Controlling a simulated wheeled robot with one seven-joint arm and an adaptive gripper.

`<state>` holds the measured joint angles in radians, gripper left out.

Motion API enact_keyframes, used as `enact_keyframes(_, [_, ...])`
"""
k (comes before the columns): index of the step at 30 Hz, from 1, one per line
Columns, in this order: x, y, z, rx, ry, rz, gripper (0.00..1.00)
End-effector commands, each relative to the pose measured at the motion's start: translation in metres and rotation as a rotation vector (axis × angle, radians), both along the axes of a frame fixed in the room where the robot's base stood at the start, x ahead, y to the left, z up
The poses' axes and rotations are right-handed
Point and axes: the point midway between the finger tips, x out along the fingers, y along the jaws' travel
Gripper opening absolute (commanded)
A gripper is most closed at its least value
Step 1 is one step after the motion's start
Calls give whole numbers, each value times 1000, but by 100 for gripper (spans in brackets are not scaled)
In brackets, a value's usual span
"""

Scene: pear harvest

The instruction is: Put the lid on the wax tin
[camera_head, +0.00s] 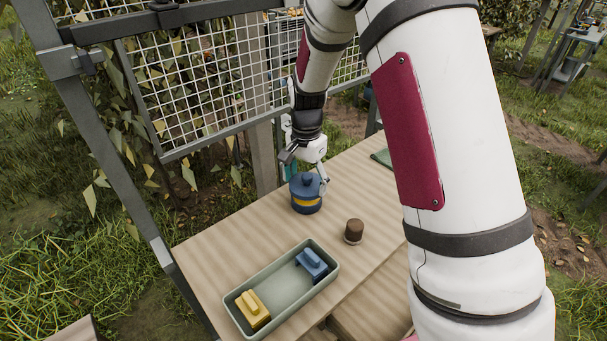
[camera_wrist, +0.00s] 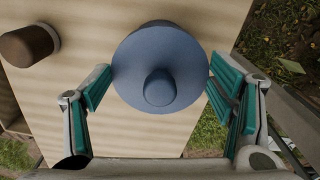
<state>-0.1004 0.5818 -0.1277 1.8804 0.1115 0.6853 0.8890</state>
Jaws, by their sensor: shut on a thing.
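The blue lid (camera_head: 305,182), round with a raised knob, is between the fingers of my gripper (camera_head: 307,178). In the wrist view the lid (camera_wrist: 160,50) fills the space between the two teal-padded fingers, which press on its left and right edges. My gripper is shut on it. The wax tin (camera_head: 306,202), with a yellow band, stands on the table directly under the lid. The lid covers the tin's top; I cannot tell whether it is fully seated.
A brown-topped small jar (camera_head: 353,231) stands to the right and nearer on the wooden table (camera_head: 215,255). A grey-green tray (camera_head: 329,287) in front holds a yellow block (camera_head: 253,309) and a blue block (camera_head: 312,264). A wire mesh panel (camera_head: 215,85) rises behind the table.

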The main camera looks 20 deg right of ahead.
Motion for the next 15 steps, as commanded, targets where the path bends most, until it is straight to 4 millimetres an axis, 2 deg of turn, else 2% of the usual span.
enact_keyframes(6, [1,0,-19,0,1,-1,57])
enact_keyframes(15, [0,0,-26,-1,1,0,57])
